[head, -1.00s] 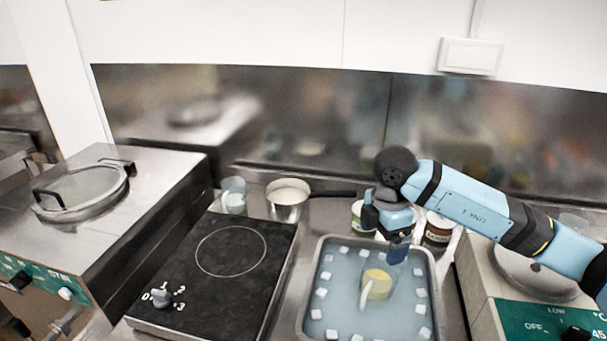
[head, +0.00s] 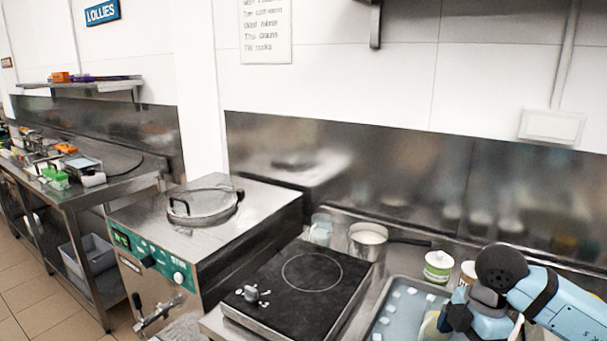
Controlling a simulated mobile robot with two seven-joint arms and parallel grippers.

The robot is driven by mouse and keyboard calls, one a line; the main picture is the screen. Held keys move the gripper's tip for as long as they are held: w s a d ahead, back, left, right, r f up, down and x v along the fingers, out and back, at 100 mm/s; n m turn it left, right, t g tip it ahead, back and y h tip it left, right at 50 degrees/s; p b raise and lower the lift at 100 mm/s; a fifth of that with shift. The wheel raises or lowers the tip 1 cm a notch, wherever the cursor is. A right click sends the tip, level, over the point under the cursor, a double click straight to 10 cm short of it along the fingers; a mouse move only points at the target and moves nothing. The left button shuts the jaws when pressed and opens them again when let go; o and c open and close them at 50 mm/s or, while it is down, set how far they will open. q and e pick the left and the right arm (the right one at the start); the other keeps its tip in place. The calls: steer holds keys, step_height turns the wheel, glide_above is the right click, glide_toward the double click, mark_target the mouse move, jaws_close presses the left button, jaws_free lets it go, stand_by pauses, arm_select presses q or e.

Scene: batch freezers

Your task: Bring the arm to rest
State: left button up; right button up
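My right arm, light blue and black, comes in from the right edge in the head view. Its gripper (head: 455,322) is at the lower right, over the metal tray (head: 403,284) of pale blue liquid and white cubes. The fingers are mostly hidden or cut off by the frame, so whether they are open or shut does not show. A container with yellowish contents (head: 430,325) stands in the tray, partly covered by the gripper. My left gripper is not in view.
A black hotplate (head: 290,295) is left of the tray. Behind it are a glass beaker (head: 321,229) and a saucepan (head: 368,240). A jar (head: 438,266) stands behind the tray. A batch freezer (head: 255,215) is further left. A side bench (head: 110,175) stands beyond open floor.

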steer(key=s+a+r+n+t+y+p, duration=0.1)
steer(key=s+a+r+t+y+p, duration=0.15)
steer(key=a+y, duration=0.7)
steer(key=s+a+r+n+t+y+p, duration=0.1)
steer(key=s+a+r+y+p, duration=0.15)
steer(key=a+y, duration=0.7)
steer(key=s+d+f+m+t+h+p, duration=0.1)
steer(key=d+f+m+t+h+p, duration=0.45)
steer(key=f+m+t+h, duration=0.75)
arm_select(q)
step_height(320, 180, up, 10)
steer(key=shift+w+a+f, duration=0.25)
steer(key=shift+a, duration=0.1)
arm_select(e)
steer(key=s+d+f+m+g+h, duration=0.4)
steer(key=s+d+f+m+g, duration=0.1)
steer(key=s+f, duration=0.5)
steer(key=shift+s+f+m+h, duration=0.15)
steer(key=shift+s+m+h, duration=0.2)
steer(key=shift+s, duration=0.35)
